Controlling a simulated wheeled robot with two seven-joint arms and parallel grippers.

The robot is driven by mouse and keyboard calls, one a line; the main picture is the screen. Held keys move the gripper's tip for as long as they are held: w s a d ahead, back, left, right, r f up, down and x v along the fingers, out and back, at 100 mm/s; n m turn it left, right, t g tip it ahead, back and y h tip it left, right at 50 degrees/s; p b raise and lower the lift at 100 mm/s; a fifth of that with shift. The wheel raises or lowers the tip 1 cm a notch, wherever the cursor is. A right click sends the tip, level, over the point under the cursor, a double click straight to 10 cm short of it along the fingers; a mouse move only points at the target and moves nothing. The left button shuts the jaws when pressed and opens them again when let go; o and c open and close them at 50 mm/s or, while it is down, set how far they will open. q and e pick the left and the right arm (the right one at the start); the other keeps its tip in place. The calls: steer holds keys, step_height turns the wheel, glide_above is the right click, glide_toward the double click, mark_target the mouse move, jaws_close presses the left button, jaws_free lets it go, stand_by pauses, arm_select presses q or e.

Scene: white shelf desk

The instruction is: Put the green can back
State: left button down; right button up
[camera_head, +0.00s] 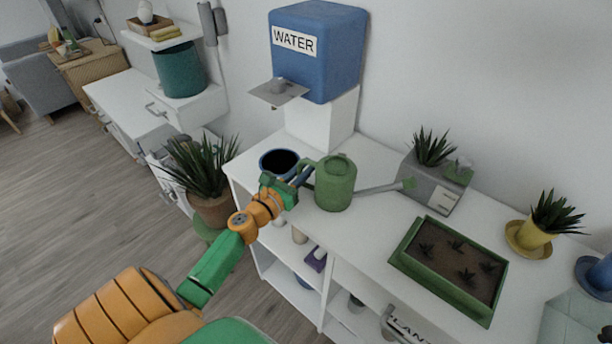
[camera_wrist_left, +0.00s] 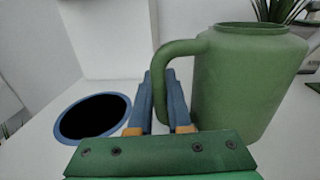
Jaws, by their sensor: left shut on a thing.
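The green can (camera_head: 336,182) is a watering can with a long spout pointing right. It stands upright on the white shelf desk (camera_head: 378,236), just right of the blue-rimmed dark round opening (camera_head: 279,162). My left gripper (camera_head: 304,178) reaches in from the left and is shut on the can's handle. In the left wrist view, the blue fingers (camera_wrist_left: 168,105) are around the lower part of the handle, and the can body (camera_wrist_left: 245,80) is to the right. My right gripper is not in view.
A blue water tank (camera_head: 318,50) on a white stand is behind the can. A grey planter (camera_head: 436,180), a green soil tray (camera_head: 450,268) and a yellow pot (camera_head: 535,234) stand to the right. A potted plant (camera_head: 208,205) is beside the desk's left end.

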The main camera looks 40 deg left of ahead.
arm_select(q)
steer(key=c, duration=0.9)
jaws_free()
steer(key=shift+o, duration=0.3)
steer(key=shift+r, duration=0.2)
steer(key=s+b, duration=0.1)
steer(key=s, duration=1.1)
steer(key=shift+f, duration=0.15)
